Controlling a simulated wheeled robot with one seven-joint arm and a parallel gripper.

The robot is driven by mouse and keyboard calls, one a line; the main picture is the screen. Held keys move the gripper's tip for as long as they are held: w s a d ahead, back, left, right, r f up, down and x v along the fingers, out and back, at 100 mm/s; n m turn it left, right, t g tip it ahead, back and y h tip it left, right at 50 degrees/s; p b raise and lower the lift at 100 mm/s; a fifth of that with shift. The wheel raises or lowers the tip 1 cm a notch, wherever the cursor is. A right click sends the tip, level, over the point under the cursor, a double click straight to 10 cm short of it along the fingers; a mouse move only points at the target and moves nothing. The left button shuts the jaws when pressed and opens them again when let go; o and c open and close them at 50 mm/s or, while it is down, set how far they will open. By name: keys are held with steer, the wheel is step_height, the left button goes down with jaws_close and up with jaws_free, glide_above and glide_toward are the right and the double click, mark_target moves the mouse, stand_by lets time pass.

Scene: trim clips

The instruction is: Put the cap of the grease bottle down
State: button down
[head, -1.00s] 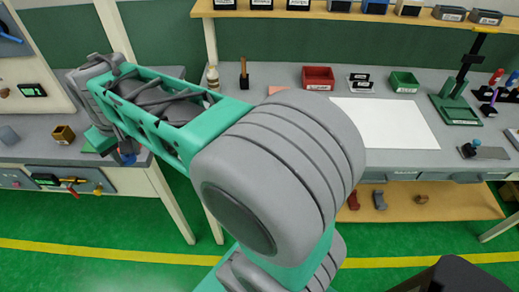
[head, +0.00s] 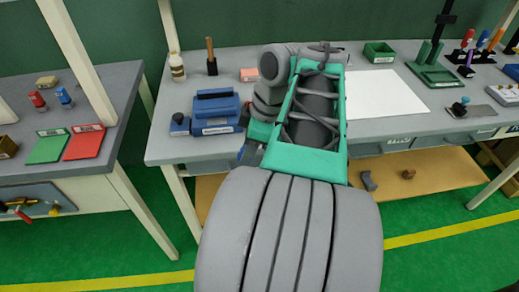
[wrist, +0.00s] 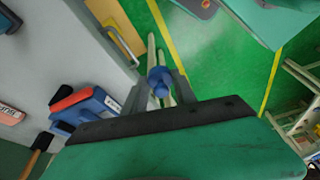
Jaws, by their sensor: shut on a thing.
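In the wrist view, my gripper (wrist: 161,92) is shut on a small blue piece, which I take to be the cap (wrist: 158,79). It sits between the two grey fingers, clear of the bench, with the green floor behind it. In the head view, my arm covers most of the gripper and the cap cannot be made out clearly. A cream bottle with a brown label (head: 177,67), perhaps the grease bottle, stands upright at the back left of the middle bench.
The middle bench (head: 166,148) carries a blue device (head: 215,113), a wooden-handled tool (head: 211,57), a pink block (head: 249,75), a white sheet (head: 385,95) and a green bin (head: 379,52).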

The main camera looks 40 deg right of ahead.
steer(key=s+d+f+n+b, duration=0.2)
steer(key=s+f+n, duration=0.1)
steer(key=s, duration=0.3)
steer(key=w+d, duration=0.2)
steer(key=w, duration=0.1)
steer(key=w+d+p, duration=0.1)
steer(key=w+d, duration=0.2)
steer(key=w, duration=0.1)
steer(key=w+d, duration=0.2)
steer(key=w, duration=0.1)
steer(key=shift+w+d, duration=0.25)
steer(key=shift+w, duration=0.15)
steer(key=w+d, duration=0.1)
steer(key=w+p, duration=0.1)
steer(key=shift+w+d+r, duration=0.1)
steer(key=shift+w+d, duration=0.25)
steer(key=shift+d, duration=0.05)
steer(key=shift+w+d+f+b, duration=0.15)
steer(key=shift+w+d+f, duration=0.1)
steer(key=shift+f, duration=0.3)
steer(key=shift+w+d+f+b, duration=0.1)
steer(key=shift+w+f+b, duration=0.1)
steer(key=shift+f, duration=0.3)
steer(key=shift+r, duration=0.15)
steer(key=shift+f, duration=0.25)
steer(key=c, duration=1)
jaws_free()
steer(key=shift+r, duration=0.1)
